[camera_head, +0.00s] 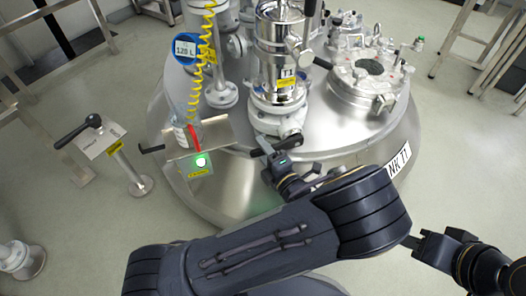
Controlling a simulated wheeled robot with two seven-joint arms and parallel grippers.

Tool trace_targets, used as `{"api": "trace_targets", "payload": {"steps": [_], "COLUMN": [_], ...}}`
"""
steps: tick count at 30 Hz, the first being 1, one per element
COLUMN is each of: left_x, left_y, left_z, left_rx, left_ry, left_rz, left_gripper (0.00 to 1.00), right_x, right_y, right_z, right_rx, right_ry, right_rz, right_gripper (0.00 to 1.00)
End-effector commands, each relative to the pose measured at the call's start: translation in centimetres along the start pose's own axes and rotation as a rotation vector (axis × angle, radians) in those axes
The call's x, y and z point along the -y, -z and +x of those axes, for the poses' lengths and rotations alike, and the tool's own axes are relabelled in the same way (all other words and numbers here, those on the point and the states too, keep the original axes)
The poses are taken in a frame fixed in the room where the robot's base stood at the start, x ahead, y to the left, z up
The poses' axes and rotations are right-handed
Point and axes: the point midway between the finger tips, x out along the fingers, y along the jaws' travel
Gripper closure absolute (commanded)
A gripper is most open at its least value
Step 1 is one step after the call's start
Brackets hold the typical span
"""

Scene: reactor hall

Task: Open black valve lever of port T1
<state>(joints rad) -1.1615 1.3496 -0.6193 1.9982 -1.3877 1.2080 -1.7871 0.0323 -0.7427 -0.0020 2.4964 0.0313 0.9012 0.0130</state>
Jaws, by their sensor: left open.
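Port T1 is the upright steel cylinder (282,50) with a "T1" label and a yellow tag, standing on the steel vessel. At its foot is a white valve body (279,122) with a black valve lever (284,143) lying roughly sideways in front of it. My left gripper (268,168) is open just below and in front of the lever, its fingertips close to it. I cannot tell whether they touch. My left forearm covers the vessel's front. My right gripper (413,247) is at the lower right, away from the valve, and its jaw opening is unclear.
A steel plate with a green light (201,161), a red part and a bottle stand left of the valve. Another black lever (78,131) is on a stand at far left. A yellow coiled hose (197,75) hangs beside T1. A round hatch (368,68) lies right.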

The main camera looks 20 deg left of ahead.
Motion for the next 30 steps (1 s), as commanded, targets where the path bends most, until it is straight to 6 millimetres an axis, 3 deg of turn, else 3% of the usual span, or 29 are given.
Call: {"api": "trace_targets", "payload": {"steps": [5,15,23,30], "left_x": [0.0,0.0,-0.1,-1.3], "left_y": [0.0,0.0,0.0,0.0], "left_z": [0.0,0.0,0.0,-0.1], "left_rx": [0.000,0.000,0.000,0.000], "left_ry": [0.001,0.001,0.000,-0.013], "left_rz": [0.000,-0.001,0.004,0.070], "left_gripper": [0.59,1.00,1.00,1.00], "right_x": [0.0,0.0,0.1,1.0], "right_y": [0.0,0.0,0.1,1.1], "right_z": [0.0,0.0,-0.2,-2.2], "right_rx": [0.000,0.000,0.000,0.000], "right_ry": [0.000,0.000,0.000,0.000], "right_rz": [0.000,0.000,0.000,0.000], "right_gripper": [0.64,0.64,0.64,0.64]}}
